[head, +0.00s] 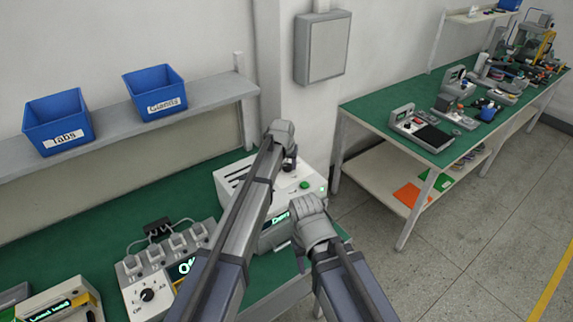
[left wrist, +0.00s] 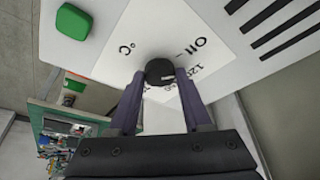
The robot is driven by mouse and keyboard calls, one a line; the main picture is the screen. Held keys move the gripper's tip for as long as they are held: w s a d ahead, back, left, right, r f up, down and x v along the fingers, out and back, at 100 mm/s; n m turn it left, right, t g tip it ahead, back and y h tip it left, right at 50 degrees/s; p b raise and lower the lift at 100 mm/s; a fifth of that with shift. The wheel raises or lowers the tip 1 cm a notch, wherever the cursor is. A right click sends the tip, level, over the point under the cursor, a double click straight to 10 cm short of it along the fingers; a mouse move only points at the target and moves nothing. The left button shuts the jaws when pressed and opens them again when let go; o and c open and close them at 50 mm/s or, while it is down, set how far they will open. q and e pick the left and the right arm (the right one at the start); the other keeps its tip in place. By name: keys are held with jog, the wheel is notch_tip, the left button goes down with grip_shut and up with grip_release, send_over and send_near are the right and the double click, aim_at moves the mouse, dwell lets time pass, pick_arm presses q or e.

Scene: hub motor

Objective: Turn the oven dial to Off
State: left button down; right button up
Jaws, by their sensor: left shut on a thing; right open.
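The oven is a white box (head: 232,183) on the green bench, with a green button (head: 305,185) and dark slots on top. Its black dial (left wrist: 160,70) sits on a white label (left wrist: 135,50) printed with "Off", "120" and "°C" in the left wrist view. My left gripper (left wrist: 160,82) is shut on the dial, one finger on each side; it also shows in the head view (head: 289,163) over the oven top. The dial's pointer is hidden, so its setting cannot be told. My right gripper (head: 300,262) is open and empty in front of the oven, partly hidden.
A grey unit with several plugs or sockets and a small knob (head: 148,295) stands left of my left arm. Blue bins (head: 58,125) sit on a shelf (head: 205,95) behind. A second green bench (head: 375,105) with devices is at right; the floor between is clear.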

pick_arm(q)
jog(key=shift+d+n+y, duration=0.2)
jog(key=shift+n+y, duration=0.7)
jog(key=shift+n, duration=1.4)
jog(key=shift+c, duration=1.8)
grip_release()
jog(key=p+v, duration=0.7)
jog(key=shift+r, duration=0.4)
jog(key=shift+s+d, duration=0.1)
